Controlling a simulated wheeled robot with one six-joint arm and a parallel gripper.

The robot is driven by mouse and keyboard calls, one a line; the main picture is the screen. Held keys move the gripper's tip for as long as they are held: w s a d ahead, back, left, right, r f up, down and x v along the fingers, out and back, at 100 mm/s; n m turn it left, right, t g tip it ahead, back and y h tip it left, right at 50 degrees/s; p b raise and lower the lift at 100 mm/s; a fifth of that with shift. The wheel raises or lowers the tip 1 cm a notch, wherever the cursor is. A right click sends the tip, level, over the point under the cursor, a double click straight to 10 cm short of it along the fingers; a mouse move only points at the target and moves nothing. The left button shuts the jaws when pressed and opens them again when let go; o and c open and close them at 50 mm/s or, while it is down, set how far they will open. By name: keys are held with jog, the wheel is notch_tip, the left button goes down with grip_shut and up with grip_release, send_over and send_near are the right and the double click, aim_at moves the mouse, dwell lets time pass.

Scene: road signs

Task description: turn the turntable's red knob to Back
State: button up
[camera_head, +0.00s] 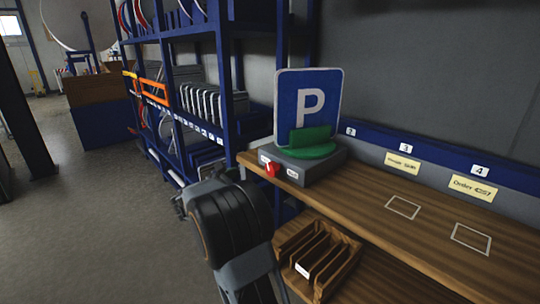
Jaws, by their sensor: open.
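The turntable (325,166) is a dark grey box with a green disc (318,151) on top, at the left end of the wooden bench. A blue parking sign (311,104) with a white P stands upright in a green holder (310,137) on the disc. The red knob (271,169) is on the box's front face, between two small white labels, too small to read surely. Its pointing direction is unclear. My gripper (179,205) is left of the turntable and below it, apart from the knob, beyond my dark arm. It is open; its fingers are small and partly hidden.
The wooden bench (440,235) has two white outlined squares and yellow labels along its back. A slotted wooden rack (318,262) sits below its front edge. Blue shelving (228,80) with signs stands behind my arm. The floor (95,220) at left is clear.

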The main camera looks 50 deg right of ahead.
aim_at(269, 170)
jog(key=shift+n+g, duration=0.3)
jog(key=shift+n, duration=0.5)
jog(key=d, duration=0.4)
jog(key=s+d+b, duration=0.1)
jog(key=d, duration=0.4)
jog(key=d+b, duration=0.1)
jog(key=d, duration=0.3)
jog(key=shift+s+d+f, duration=0.25)
jog(key=shift+d+f, duration=0.05)
jog(key=shift+d, duration=0.05)
jog(key=shift+c, duration=0.4)
jog(key=c, duration=0.8)
